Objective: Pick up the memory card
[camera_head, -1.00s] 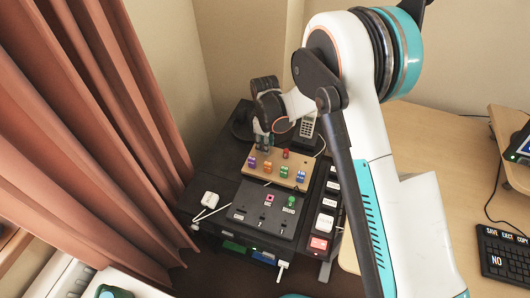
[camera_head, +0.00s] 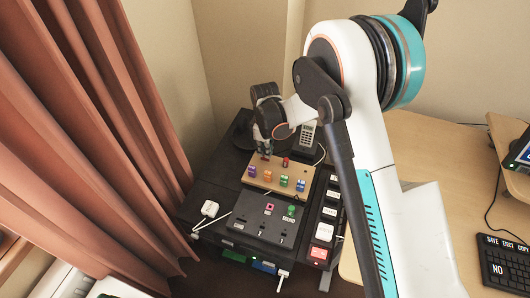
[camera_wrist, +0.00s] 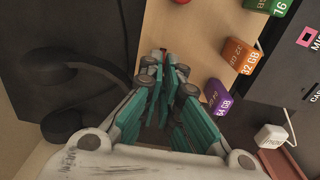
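Small coloured cards stand on a light wooden board (camera_head: 262,182). In the wrist view a purple card (camera_wrist: 217,97) reads 64 GB, an orange card (camera_wrist: 238,55) reads 32 GB, and a green card (camera_wrist: 275,5) shows 16. A blue card (camera_head: 300,185) and a red piece (camera_head: 285,162) also show in the head view. My gripper (camera_wrist: 164,65) points down at the board's rear left edge, behind the purple card and apart from it. Its teal fingers converge with their tips close together. I cannot tell whether anything is between them.
A dark panel (camera_head: 258,224) lies in front of the board, with a strip of white and red keys (camera_head: 323,233) on its right. A cordless phone (camera_head: 306,134) stands behind. A curtain (camera_head: 100,130) hangs close by on the left.

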